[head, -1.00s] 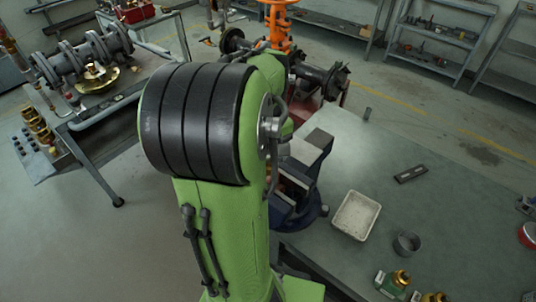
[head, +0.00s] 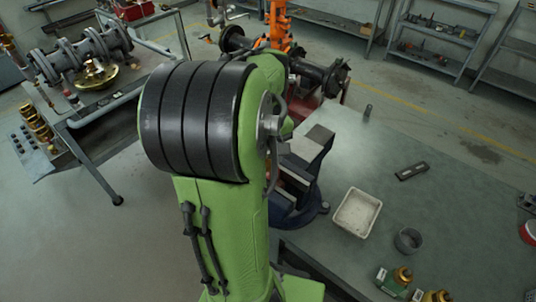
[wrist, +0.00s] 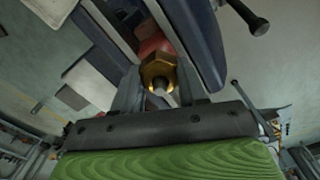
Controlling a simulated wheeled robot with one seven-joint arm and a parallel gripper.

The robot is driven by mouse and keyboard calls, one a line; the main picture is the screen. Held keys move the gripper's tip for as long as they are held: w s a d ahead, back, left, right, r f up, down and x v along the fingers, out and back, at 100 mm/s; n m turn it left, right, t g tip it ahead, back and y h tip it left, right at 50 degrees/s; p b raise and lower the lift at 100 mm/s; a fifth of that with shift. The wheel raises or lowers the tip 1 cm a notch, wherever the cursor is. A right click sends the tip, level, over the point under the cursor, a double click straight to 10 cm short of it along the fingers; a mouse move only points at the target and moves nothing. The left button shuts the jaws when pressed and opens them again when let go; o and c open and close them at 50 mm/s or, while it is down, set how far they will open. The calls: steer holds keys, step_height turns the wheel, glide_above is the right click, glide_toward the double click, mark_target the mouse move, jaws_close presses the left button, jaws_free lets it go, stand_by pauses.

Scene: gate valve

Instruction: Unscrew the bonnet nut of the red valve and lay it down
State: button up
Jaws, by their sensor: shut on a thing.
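The brass bonnet nut (wrist: 158,70) shows in the middle of the wrist view, with a stem end protruding from it. The red valve (wrist: 153,45) is right behind the nut, between the jaws of the blue and grey vise (wrist: 203,45). My gripper (wrist: 159,78) is shut on the nut, with one finger on each side of it. In the head view my green arm hides the gripper, the nut and most of the valve. The vise (head: 308,150) partly shows there, to the right of the arm.
On the bench (head: 440,215) a white tray (head: 357,213) stands right of the vise, with a grey ring (head: 407,240) beside it. A dark flat block (head: 412,171) and brass-topped parts (head: 393,280) also lie there. The bench's middle has clear room.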

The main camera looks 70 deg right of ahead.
steer(key=n, duration=0.4)
steer(key=shift+r+p, duration=2.85)
steer(key=shift+r, duration=0.45)
